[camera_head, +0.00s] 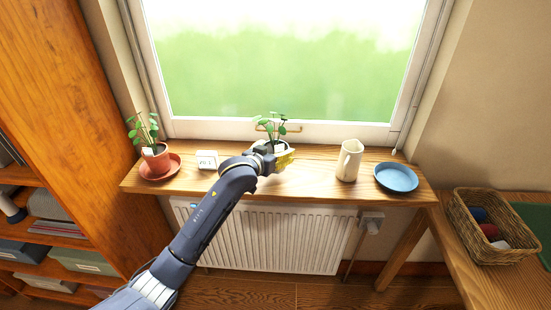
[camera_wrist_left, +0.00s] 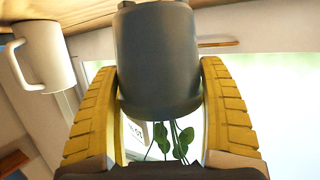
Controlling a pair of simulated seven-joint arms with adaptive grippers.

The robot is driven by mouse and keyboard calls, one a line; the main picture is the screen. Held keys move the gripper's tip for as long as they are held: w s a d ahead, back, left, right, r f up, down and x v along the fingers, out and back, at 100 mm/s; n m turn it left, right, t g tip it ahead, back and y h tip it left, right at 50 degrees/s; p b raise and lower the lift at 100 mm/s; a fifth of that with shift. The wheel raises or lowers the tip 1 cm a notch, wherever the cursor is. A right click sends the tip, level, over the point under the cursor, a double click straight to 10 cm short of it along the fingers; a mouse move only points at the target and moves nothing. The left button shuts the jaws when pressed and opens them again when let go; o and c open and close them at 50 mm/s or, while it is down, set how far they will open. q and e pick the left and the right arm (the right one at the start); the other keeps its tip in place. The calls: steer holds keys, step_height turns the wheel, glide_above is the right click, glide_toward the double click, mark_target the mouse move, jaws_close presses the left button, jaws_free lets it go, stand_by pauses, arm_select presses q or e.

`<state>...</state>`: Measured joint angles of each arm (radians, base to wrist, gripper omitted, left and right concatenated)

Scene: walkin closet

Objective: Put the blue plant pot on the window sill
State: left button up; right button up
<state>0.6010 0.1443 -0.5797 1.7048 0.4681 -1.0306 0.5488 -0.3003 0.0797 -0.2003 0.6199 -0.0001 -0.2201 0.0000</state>
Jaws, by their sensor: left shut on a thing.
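The blue plant pot (camera_wrist_left: 157,50) looks dark grey-blue in the left wrist view, where the picture is upside down and its green leaves hang below. In the head view its plant (camera_head: 271,126) shows above my left gripper (camera_head: 284,158), and the pot is mostly hidden. The yellow fingers of my left gripper (camera_wrist_left: 158,75) are shut on both sides of the pot. The pot is upright at the middle of the wooden window sill (camera_head: 318,187); I cannot tell whether its base touches the wood. My right gripper is not in view.
A window handle (camera_head: 278,128) is behind. A radiator (camera_head: 270,238) is below.

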arm_select(q)
steer(key=shift+f, duration=1.3)
steer(key=o, duration=1.6)
steer(key=shift+f, duration=0.2)
steer(key=shift+c, duration=0.2)
steer(key=shift+r, duration=0.15)
steer(key=v, duration=1.2)
